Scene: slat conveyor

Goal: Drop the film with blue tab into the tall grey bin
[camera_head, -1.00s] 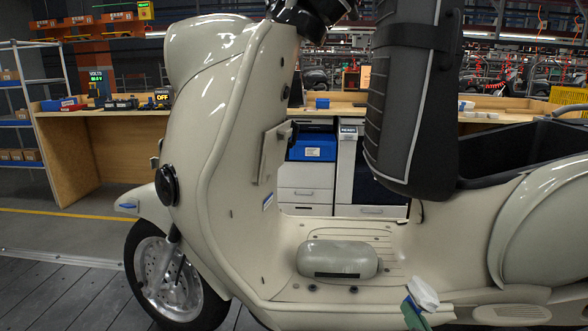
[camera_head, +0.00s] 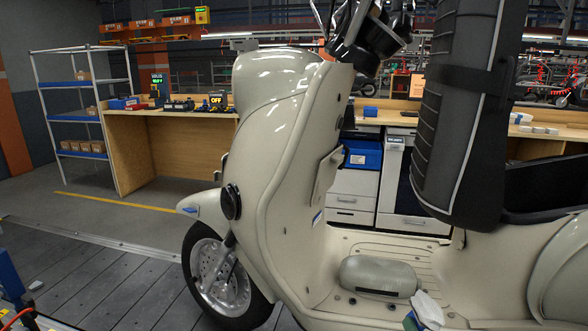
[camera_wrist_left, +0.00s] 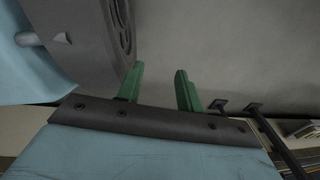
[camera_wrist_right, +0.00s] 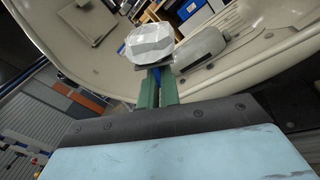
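The film is a crumpled white piece (camera_head: 428,308), held low in front of the scooter's footboard in the head view. In the right wrist view the white film (camera_wrist_right: 150,42) sits at the tips of my right gripper (camera_wrist_right: 158,82), with a bit of the blue tab showing between the green fingers. My right gripper (camera_head: 412,321) is shut on the film and cut off by the bottom edge in the head view. My left gripper (camera_wrist_left: 160,80) is open and empty in the left wrist view, its green fingers apart. I cannot make out the tall grey bin.
A cream scooter (camera_head: 275,150) with a raised dark seat (camera_head: 455,130) fills the middle and right. A grey-green rounded piece (camera_head: 378,276) lies on its footboard. A wooden bench (camera_head: 150,150) and shelf rack (camera_head: 82,110) stand behind.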

